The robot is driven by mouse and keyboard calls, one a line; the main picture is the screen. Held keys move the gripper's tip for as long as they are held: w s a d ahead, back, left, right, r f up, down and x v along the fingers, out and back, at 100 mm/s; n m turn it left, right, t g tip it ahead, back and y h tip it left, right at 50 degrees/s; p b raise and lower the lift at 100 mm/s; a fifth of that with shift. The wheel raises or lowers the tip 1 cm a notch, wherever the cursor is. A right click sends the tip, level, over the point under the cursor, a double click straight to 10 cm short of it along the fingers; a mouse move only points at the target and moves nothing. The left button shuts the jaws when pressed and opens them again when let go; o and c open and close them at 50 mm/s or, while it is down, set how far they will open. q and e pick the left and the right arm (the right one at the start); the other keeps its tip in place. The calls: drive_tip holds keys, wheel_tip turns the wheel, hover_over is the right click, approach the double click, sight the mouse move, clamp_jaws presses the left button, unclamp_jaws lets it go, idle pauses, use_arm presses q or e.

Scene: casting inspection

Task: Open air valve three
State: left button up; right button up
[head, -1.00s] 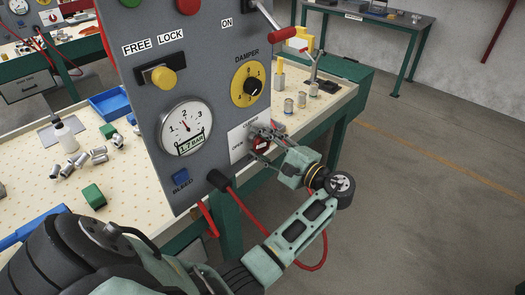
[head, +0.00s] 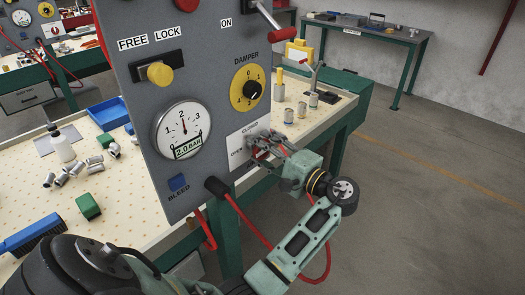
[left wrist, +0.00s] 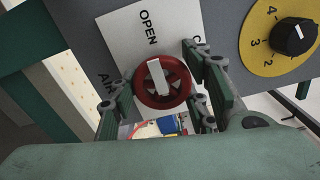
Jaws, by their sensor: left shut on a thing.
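The air valve is a red handwheel (left wrist: 178,92) with a pale bar across it, on a white plate (left wrist: 120,35) with the word OPEN; the rest of the lettering is partly hidden. My left gripper (head: 262,146) is at this plate on the grey panel (head: 215,105). In the left wrist view its fingers stand on both sides of the wheel, shut on it. In the head view the fingers cover most of the wheel. The gauge (head: 183,130) above left reads 2.0 BAR. My right gripper is not in view.
A red hose (head: 250,228) hangs below. The workbench (head: 25,185) behind holds loose metal parts. Open floor lies to the right.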

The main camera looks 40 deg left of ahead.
use_arm(q)
drive_tip(key=shift+s+f, duration=0.1)
drive_tip(key=shift+f, duration=0.35)
drive_tip(key=o, duration=1)
drive_tip(key=shift+c, duration=0.2)
drive_tip(key=shift+o, duration=0.7)
drive_tip(key=shift+r, duration=0.25)
